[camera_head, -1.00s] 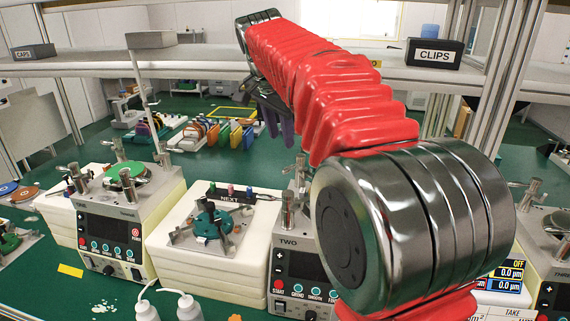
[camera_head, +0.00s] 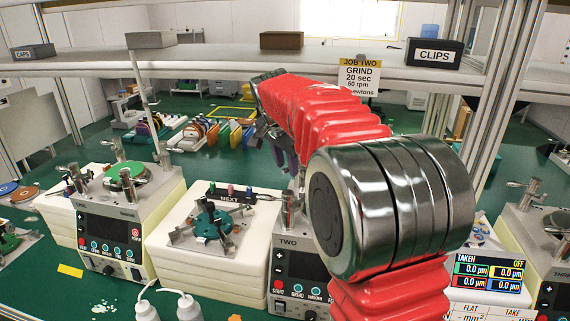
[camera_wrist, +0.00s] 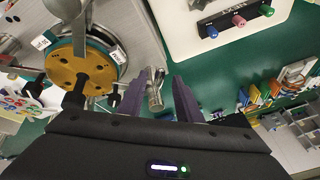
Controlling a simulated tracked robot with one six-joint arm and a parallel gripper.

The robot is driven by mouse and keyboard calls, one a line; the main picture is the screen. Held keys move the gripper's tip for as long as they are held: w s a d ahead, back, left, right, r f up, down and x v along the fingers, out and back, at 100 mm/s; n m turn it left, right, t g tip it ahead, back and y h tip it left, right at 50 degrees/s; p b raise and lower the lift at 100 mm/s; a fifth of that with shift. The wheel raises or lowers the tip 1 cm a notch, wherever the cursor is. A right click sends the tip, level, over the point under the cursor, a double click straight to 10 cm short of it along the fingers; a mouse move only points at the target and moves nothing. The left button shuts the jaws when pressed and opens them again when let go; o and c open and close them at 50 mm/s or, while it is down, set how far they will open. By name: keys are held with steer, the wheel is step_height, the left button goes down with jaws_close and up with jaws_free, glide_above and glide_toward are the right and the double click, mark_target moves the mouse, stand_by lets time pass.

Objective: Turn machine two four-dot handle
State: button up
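Machine two (camera_head: 300,262), a pale unit with a dark screen and the word TWO, stands at centre in the head view. My arm covers much of its top and right side. My gripper (camera_head: 282,148) is behind it, partly hidden by my arm. In the wrist view my gripper (camera_wrist: 160,82) has two purple fingers apart. A silver cylindrical handle (camera_wrist: 155,92) shows between the fingers, and I see no clear contact. A gold disc with a teal rim (camera_wrist: 82,68) lies to its left on a metal plate. I cannot make out any dots on the handle.
A white tray marked NEXT (camera_head: 228,197) is left of machine two, with another machine (camera_head: 108,240) further left. Machine three (camera_head: 550,260) and a readout panel (camera_head: 490,268) are at right. A JOB TWO card (camera_head: 360,76) hangs from the shelf (camera_head: 230,62). White bottles (camera_head: 188,306) stand in front.

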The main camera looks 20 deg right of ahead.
steer(key=shift+c, duration=0.4)
jaws_close()
steer(key=shift+a, duration=0.15)
